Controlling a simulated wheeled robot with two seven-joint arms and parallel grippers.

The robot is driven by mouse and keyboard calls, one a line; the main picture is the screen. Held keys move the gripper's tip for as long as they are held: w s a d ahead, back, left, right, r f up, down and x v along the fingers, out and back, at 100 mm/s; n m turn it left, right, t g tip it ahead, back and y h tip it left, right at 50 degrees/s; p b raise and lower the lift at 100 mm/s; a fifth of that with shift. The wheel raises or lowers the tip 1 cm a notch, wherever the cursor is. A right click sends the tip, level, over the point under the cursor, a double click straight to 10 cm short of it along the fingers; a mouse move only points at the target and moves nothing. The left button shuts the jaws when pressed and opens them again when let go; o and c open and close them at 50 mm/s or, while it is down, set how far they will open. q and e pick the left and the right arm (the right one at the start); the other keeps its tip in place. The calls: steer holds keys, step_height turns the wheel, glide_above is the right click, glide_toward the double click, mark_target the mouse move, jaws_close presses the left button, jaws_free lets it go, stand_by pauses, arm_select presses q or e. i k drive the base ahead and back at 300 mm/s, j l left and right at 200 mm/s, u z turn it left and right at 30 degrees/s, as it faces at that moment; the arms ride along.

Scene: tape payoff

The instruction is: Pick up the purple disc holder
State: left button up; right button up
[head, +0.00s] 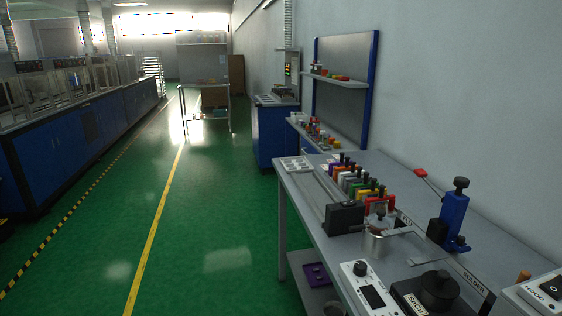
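A row of coloured holders with dark knobs stands on the grey workbench (405,195) at right. Red, grey, orange, green and yellow ones stand nearer. Another purple piece (316,274), flat with small dark marks, lies on the lower shelf under the bench. I cannot tell which of the two is the disc holder. Neither of my grippers is in view.
A dark block (344,218), a metal pot (375,243), a blue upright tool (453,218) and a white control box (368,288) crowd the bench. The green floor (215,225) to its left is clear. Blue cabinets (60,150) line the far left.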

mark_target(342, 163)
steer(key=i+j+u, duration=0.2)
steer(key=i, duration=0.45)
steer(key=i+u, duration=0.2)
steer(key=i, duration=0.45)
steer(key=i+z, duration=0.25)
steer(key=z, duration=0.15)
steer(key=i+j+z, duration=0.2)
steer(key=z, duration=0.15)
steer(key=i+j+z, duration=0.2)
steer(key=z, duration=0.2)
steer(key=i+j+z, duration=0.2)
steer(key=z, duration=0.15)
